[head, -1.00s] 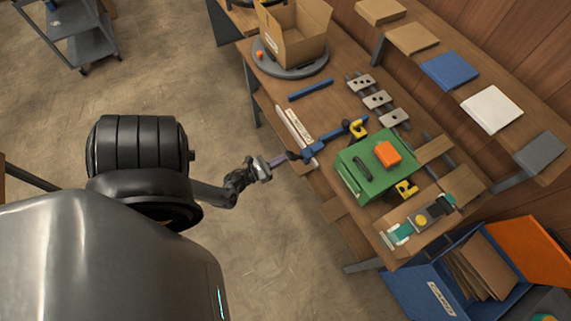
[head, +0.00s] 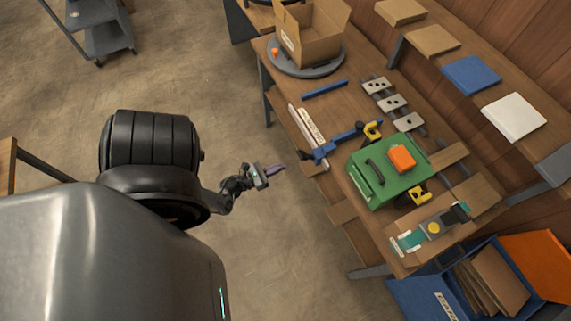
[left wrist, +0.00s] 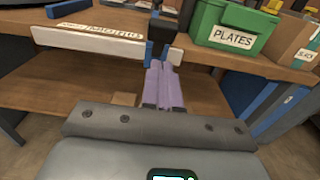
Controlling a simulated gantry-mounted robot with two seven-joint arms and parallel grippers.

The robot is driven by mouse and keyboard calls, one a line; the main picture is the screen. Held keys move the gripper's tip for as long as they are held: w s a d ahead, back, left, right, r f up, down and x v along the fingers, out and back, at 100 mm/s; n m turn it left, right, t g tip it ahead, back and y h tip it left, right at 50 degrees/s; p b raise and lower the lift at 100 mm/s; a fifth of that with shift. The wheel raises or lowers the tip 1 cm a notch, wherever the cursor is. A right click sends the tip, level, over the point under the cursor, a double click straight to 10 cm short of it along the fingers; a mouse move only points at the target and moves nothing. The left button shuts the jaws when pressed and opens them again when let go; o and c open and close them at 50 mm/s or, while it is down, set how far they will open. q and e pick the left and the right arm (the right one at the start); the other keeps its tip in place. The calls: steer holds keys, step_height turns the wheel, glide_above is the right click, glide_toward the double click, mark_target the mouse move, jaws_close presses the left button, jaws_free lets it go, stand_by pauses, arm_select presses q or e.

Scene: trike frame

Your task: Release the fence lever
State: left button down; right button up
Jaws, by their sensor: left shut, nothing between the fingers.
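The fence is a long pale rail (head: 306,124) with a paper label, lying along the bench's near edge. My left gripper (head: 276,170) is shut and empty, with purple fingers. It is off the bench edge, apart from the blue head. My right gripper is out of view.
A green box (head: 378,184) with an orange block on its lid stands right of the blue bar. A cardboard box (head: 310,40) sits on a grey turntable at the back. Grey plates (head: 392,103) lie on rails.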

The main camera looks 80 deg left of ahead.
arm_select(q)
steer(key=r+v, duration=0.1)
steer(key=v, duration=0.6)
steer(key=shift+s, duration=0.2)
